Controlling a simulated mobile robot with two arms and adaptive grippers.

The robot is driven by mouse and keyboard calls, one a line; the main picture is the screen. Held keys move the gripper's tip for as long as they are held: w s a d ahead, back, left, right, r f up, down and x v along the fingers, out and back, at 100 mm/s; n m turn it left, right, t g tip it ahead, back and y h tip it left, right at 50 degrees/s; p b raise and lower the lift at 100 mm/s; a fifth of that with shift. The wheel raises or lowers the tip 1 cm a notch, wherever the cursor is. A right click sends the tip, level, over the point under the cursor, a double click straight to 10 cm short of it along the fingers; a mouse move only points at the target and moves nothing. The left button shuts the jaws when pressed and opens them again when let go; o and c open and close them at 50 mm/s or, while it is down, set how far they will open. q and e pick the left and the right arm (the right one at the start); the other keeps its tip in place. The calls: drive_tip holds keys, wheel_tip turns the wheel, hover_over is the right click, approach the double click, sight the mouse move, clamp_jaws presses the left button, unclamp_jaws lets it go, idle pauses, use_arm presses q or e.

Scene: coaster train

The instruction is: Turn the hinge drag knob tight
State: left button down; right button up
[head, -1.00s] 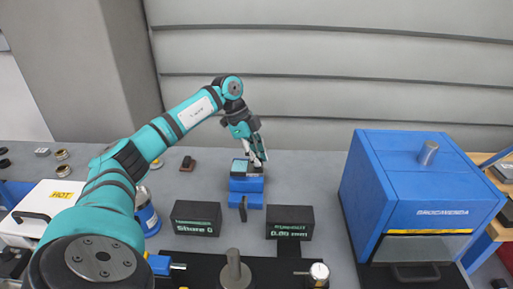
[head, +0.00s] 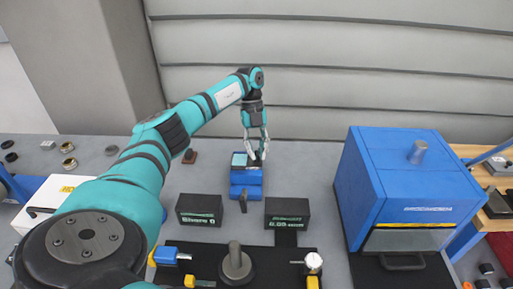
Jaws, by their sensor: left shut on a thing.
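My left gripper (head: 254,155) points down over the top of a small blue device (head: 246,178) at the back middle of the bench. Its fingers are shut on a small dark part at the right of the device's top, which I take to be the hinge drag knob. The fingers hide most of it, and its turn angle is too small to read. The device has a light greenish panel (head: 239,159) on top, left of the fingers, and a dark upright lever (head: 243,202) at its front. My right gripper is not in view.
Two black display boxes stand in front of the device, left (head: 198,211) and right (head: 287,213). A black mat (head: 210,263) holds a grey post (head: 235,262) and a dial gauge (head: 313,262). A big blue oven-like box (head: 410,180) stands at right.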

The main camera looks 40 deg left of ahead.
use_arm(q)
drive_tip(key=m, duration=0.2)
drive_tip(key=m+g+y, duration=0.1)
drive_tip(key=m, duration=0.1)
drive_tip(key=shift+d+f+m, duration=0.15)
drive_tip(key=shift+m, duration=0.15)
drive_tip(key=m+g+y, duration=0.1)
drive_tip(key=m, duration=0.2)
drive_tip(key=shift+m+b, duration=0.3)
drive_tip(key=shift+m, duration=0.1)
drive_tip(key=m+y, duration=0.2)
drive_tip(key=m, duration=0.2)
drive_tip(key=shift+d+p, duration=0.1)
drive_tip(key=shift+p, duration=0.2)
drive_tip(key=shift+m+y+p, duration=0.35)
drive_tip(key=shift+m+y, duration=0.45)
drive_tip(key=shift+m, duration=1.2)
drive_tip(key=c, duration=1.4)
unclamp_jaws()
drive_tip(key=shift+o, duration=0.2)
